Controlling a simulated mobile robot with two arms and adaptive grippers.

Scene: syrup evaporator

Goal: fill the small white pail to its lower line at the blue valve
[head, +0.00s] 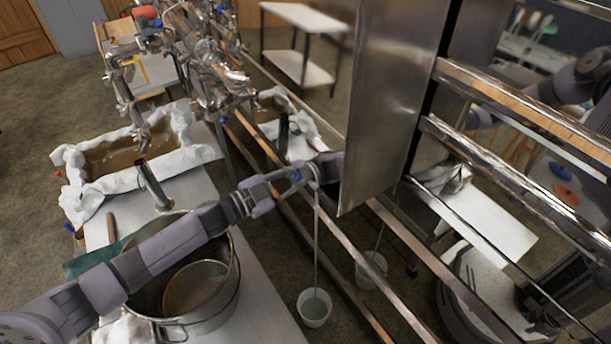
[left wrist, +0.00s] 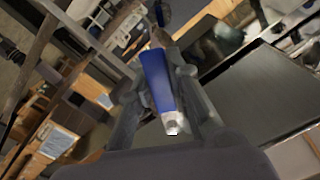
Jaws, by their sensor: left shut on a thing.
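My left gripper (head: 312,172) is shut on the blue valve handle (left wrist: 160,82) beside the upright metal panel. In the left wrist view the handle lies between the fingers (left wrist: 165,100), with its metal end towards me. In the head view only a bit of blue shows at the gripper. A thin pale stream (head: 317,240) hangs from just below the gripper down to the small white pail (head: 314,308). The pail stands upright under it. Its lines and its liquid level are too small to read. My right gripper cannot be made out.
A similar white pail (head: 371,270) shows beyond the metal rails (head: 400,240), with a thin streak above it; it may be a reflection. A large steel pot (head: 225,300) stands on the white bench at left. Cloth-lined trays (head: 75,185) of brown liquid lie behind.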

